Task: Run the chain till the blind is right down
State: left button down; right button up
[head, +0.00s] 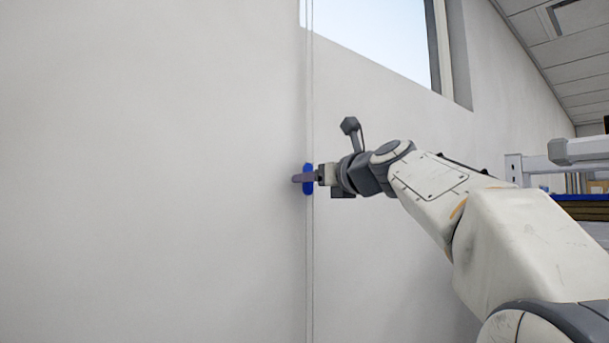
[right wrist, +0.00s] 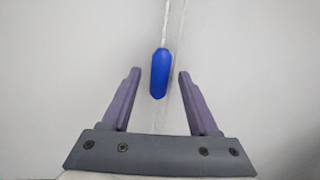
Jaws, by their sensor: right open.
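The blind's chain (head: 309,90) hangs as thin pale strands in front of the wall in the head view. A blue oblong piece (head: 307,188) is on the chain; it also shows in the right wrist view (right wrist: 160,74). My right gripper (head: 304,178) is at the blue piece. In the right wrist view its purple fingers (right wrist: 158,75) are open, one on each side of the blue piece, with a gap on both sides. The chain runs up from the blue piece there. The blind itself is not clearly seen. My left gripper is not in view.
A window (head: 385,30) with a dark frame is at the upper middle, and clear sky shows through it. The pale wall (head: 150,170) is bare on the left. A grey metal frame (head: 540,165) and shelving stand at the right edge.

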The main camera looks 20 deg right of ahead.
grip_shut()
dwell(1.3)
jog(key=shift+a, duration=0.1)
